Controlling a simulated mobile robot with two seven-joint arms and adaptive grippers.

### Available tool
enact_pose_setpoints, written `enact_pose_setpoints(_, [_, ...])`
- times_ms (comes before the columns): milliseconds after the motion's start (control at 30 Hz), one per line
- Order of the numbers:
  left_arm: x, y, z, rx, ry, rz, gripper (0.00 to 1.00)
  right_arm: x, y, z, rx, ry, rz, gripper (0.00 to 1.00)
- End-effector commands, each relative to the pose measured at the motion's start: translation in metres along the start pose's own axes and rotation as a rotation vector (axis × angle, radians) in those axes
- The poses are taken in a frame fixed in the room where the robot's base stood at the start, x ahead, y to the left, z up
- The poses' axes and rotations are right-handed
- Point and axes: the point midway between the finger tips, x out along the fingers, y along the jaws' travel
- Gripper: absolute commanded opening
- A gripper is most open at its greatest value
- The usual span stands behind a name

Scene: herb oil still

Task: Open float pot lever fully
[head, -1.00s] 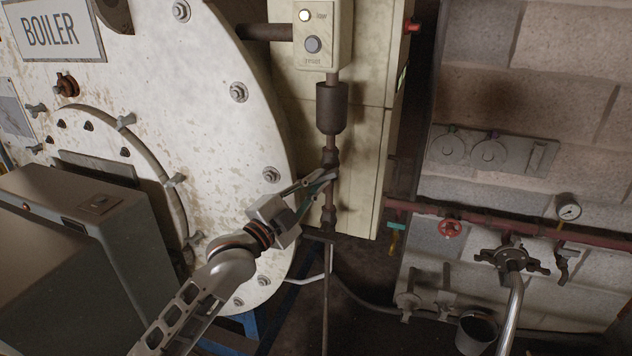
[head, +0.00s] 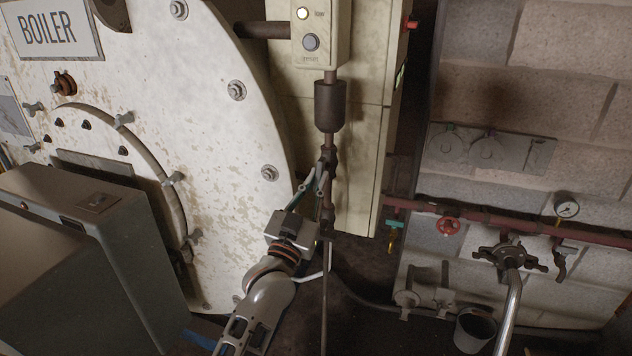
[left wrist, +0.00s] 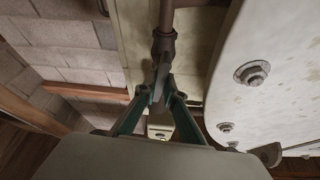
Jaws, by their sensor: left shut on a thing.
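The float pot (head: 329,106) is a dark cylinder on a vertical pipe beside the boiler front. A valve (left wrist: 163,45) sits on the pipe below it. Its small grey lever (left wrist: 160,78) shows between my fingertips in the left wrist view and looks to hang down from the valve, close to the pipe. My left gripper (head: 320,182) is shut on the lever, reaching up from below. The fingers (left wrist: 156,98) have green inner faces and partly hide the lever; its exact angle is hard to tell in the head view. My right gripper is not in view.
The boiler front (head: 220,150) with protruding bolts stands close on the left. A control box (head: 320,35) with a lit lamp is above the pot. A red pipe (head: 480,215) with a red handwheel (head: 449,227) runs along the right wall. A bucket (head: 474,330) stands low right.

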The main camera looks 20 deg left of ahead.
Motion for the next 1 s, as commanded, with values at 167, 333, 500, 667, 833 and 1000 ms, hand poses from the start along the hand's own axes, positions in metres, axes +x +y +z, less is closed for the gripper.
enact_pose_setpoints(167, [-0.0003, 0.0011, 0.0011, -0.088, -0.003, -0.037, 0.0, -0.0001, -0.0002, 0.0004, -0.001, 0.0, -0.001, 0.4])
enact_pose_setpoints(333, [-0.0003, 0.0015, 0.0008, -0.137, -0.002, -0.056, 0.0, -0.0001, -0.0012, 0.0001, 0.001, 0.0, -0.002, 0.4])
enact_pose_setpoints(500, [-0.0002, 0.0017, 0.0007, -0.16, -0.002, -0.065, 0.0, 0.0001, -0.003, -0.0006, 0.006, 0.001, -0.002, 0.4])
enact_pose_setpoints(667, [-0.0001, 0.0016, 0.0006, -0.166, -0.002, -0.067, 0.0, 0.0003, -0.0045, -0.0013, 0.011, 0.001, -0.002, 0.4])
enact_pose_setpoints(833, [-0.0001, 0.0015, 0.0005, -0.165, -0.001, -0.067, 0.0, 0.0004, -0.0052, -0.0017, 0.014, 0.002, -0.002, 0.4])
enact_pose_setpoints(1000, [0.0, 0.0014, 0.0003, -0.165, -0.001, -0.067, 0.26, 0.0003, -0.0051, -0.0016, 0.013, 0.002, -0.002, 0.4])
